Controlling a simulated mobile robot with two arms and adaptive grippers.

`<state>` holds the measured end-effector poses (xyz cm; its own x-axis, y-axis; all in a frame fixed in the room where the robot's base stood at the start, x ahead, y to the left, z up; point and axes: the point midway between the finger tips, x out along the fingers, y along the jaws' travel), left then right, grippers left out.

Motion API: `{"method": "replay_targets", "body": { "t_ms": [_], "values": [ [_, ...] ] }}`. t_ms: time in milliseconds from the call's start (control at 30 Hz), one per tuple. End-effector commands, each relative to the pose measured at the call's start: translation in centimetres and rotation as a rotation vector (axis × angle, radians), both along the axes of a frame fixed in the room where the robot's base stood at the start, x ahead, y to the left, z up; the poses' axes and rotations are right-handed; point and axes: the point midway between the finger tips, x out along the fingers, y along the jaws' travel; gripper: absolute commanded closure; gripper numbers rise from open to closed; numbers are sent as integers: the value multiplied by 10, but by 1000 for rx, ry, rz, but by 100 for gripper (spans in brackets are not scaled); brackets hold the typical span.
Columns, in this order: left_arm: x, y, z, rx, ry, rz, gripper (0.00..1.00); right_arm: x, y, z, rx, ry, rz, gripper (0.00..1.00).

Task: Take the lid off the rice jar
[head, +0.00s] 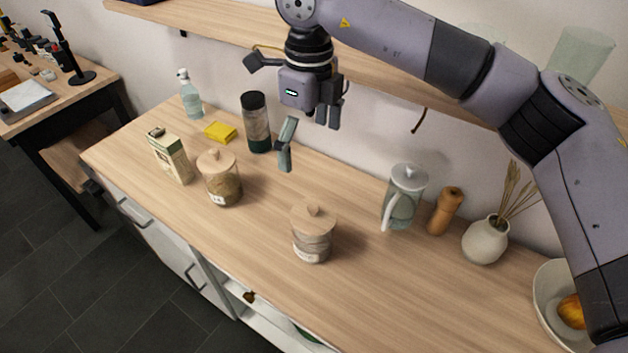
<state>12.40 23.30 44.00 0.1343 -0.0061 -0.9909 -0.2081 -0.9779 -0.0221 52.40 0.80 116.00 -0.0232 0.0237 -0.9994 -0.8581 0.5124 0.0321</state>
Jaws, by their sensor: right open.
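My right gripper (309,101) is open and empty, in the air above the back of the counter and apart from both jars. My left gripper is not in view.
A carton (171,157), yellow sponge (220,132), dark-lidded jar (256,124) and upright grey-green object (286,146) stand behind or left. A pitcher (404,198), mill (445,211), vase (486,241) and fruit bowl (548,290) stand right. A shelf (222,28) overhangs. The front right counter is clear.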

Motion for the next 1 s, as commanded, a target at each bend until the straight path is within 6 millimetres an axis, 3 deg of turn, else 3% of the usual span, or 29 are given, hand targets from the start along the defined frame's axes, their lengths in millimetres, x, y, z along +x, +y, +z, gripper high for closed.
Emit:
{"method": "replay_targets", "body": {
  "t_ms": [133,333,467,600,767,1000],
  "values": [
    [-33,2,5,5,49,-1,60,1,-5,-10,-31,-15,1,0],
    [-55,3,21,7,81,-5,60,-1,-5,-51,-27,-12,1,0],
    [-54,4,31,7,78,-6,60,-1,-5,-79,-26,-11,0,0],
    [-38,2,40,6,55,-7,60,-1,-5,-103,-24,-13,1,0],
    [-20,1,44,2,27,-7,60,-1,-4,-117,-24,-16,1,0],
    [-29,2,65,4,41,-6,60,-7,-9,-137,-24,-11,1,0]
  ]
}}
